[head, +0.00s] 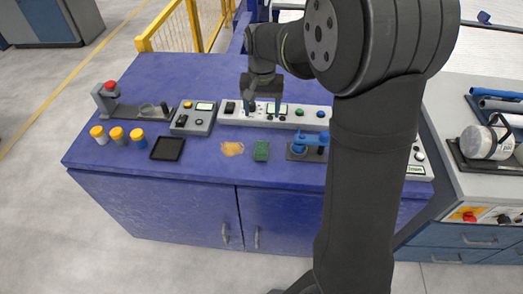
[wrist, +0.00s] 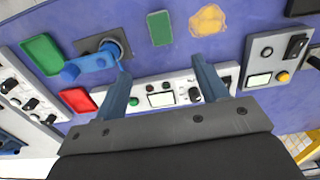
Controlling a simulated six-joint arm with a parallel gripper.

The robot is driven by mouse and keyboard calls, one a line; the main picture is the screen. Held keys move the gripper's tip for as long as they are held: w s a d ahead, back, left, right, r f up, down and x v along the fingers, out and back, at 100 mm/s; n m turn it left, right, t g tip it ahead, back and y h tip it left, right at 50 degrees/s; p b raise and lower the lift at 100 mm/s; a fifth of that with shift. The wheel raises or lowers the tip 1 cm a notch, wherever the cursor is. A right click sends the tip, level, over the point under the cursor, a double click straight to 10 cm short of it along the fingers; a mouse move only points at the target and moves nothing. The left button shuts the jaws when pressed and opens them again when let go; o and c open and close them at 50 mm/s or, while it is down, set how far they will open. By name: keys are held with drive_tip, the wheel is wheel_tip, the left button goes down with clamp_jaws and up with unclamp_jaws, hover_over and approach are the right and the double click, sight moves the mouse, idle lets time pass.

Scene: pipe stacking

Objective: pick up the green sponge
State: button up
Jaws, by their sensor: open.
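The green sponge (head: 261,151) lies flat near the front edge of the blue bench, just right of a yellow-orange patch. It also shows in the wrist view (wrist: 160,28), beyond my fingertips and roughly centred between them. My gripper (head: 263,107) is open and empty, pointing down over the white control panel, farther back than the sponge. In the wrist view, its two blue fingers (wrist: 160,66) are spread wide and apart from the sponge.
The yellow-orange patch (head: 232,148) lies beside the sponge. A blue lever fixture (head: 306,145) stands to its right. The long control panel (head: 290,115) runs behind. A black square pad (head: 167,148) and yellow-capped jars (head: 117,135) are left. The wrist view shows a green tray (wrist: 42,54) and red piece (wrist: 78,99).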

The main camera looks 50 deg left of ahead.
sight(262, 147)
wheel_tip(262, 147, down, 18)
drive_tip(key=shift+r, duration=0.25)
idle(0.4)
drive_tip(key=c, duration=1)
